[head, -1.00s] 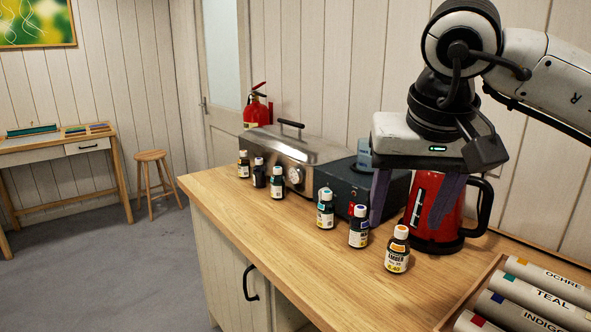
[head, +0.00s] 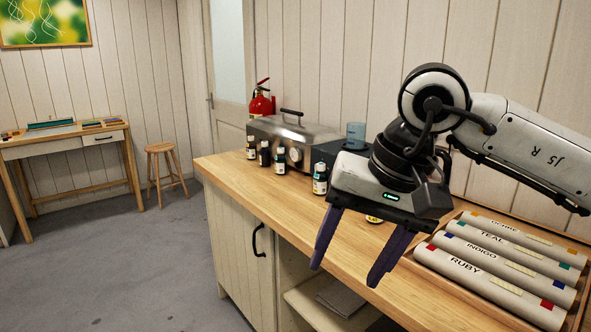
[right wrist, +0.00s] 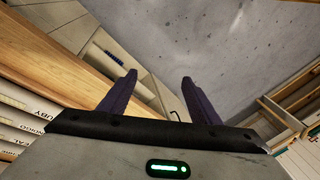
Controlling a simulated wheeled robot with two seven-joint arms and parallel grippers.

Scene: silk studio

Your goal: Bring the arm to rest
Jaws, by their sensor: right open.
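My right gripper (head: 345,268) is open and empty. In the head view it hangs in front of the wooden counter's front edge, with its two dark fingers pointing down and slightly apart from each other. In the right wrist view the fingers (right wrist: 158,95) are spread, with grey floor and the cabinet front beyond them. My right arm (head: 510,135) comes in from the right, above the counter. My left gripper is not in view.
The counter (head: 230,172) carries several small bottles (head: 320,178), a steel box (head: 300,138) and a tray (head: 580,250) of labelled rolls, including a Ruby roll (head: 490,285). A stool (head: 160,152) and side table (head: 60,140) stand left. The floor (head: 130,250) between is clear.

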